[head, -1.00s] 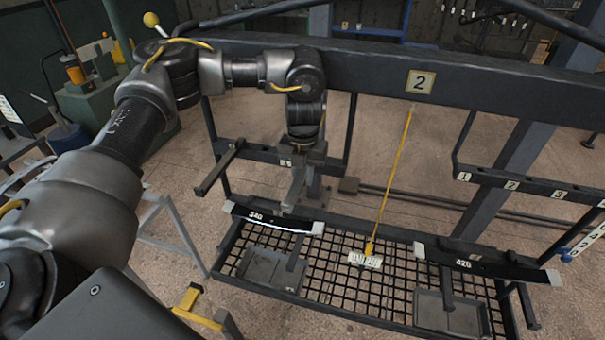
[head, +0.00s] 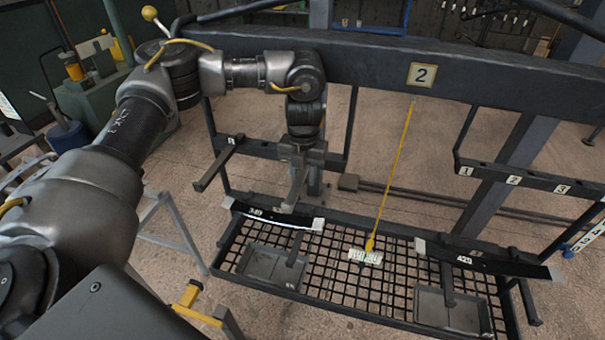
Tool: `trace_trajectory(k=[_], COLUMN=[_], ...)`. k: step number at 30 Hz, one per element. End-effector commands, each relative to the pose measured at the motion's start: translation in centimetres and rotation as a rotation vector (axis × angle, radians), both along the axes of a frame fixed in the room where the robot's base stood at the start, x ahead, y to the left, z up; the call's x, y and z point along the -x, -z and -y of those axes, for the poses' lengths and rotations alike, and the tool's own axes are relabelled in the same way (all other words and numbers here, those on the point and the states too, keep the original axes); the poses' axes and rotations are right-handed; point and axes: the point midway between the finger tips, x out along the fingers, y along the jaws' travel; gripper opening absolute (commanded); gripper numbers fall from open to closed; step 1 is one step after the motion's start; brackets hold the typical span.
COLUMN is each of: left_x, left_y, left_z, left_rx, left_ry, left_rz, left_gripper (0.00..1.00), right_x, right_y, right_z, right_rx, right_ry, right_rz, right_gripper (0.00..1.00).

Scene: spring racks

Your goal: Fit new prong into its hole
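My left gripper (head: 301,158) hangs down from the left arm in front of the lower left crossbar (head: 262,149) of the rack. It appears shut on a grey bar-like prong (head: 296,190), which points down toward me and ends just above the black curved strip marked 349. The gripper hides the prong's far end and the crossbar behind it, so I cannot tell whether the prong is in a hole. A similar dark prong (head: 213,170) sticks out of the crossbar to the left. My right gripper is not in view.
A wire-mesh shelf (head: 340,275) with grey trays (head: 272,266) lies below. Curved strips (head: 270,217) and (head: 485,262) cross it. A yellow cord (head: 390,180) hangs from the top beam (head: 470,80), with a white tag. A numbered crossbar (head: 535,182) is at right.

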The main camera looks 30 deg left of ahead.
Motion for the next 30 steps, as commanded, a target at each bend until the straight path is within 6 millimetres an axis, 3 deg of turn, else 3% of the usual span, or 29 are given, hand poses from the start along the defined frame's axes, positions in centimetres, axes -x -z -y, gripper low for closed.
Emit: trace_trajectory(k=[3, 13, 24, 30], left_x=[0.0, 0.0, 0.0, 0.0], left_y=[0.0, -0.3, -5.6, -7.3], left_z=[0.0, 0.0, 0.0, 0.0], left_rx=[0.000, -0.001, -0.003, -0.001], left_ry=[0.000, 0.001, 0.000, 0.000], left_rz=[0.000, 0.000, 0.003, 0.001], left_gripper=[0.47, 0.47, 0.47, 0.47], right_x=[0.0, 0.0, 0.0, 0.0], right_y=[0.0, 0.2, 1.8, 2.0], right_z=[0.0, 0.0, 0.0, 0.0], right_rx=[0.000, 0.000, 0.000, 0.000], right_ry=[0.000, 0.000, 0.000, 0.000], right_rz=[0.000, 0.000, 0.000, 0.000], right_gripper=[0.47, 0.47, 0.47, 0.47])
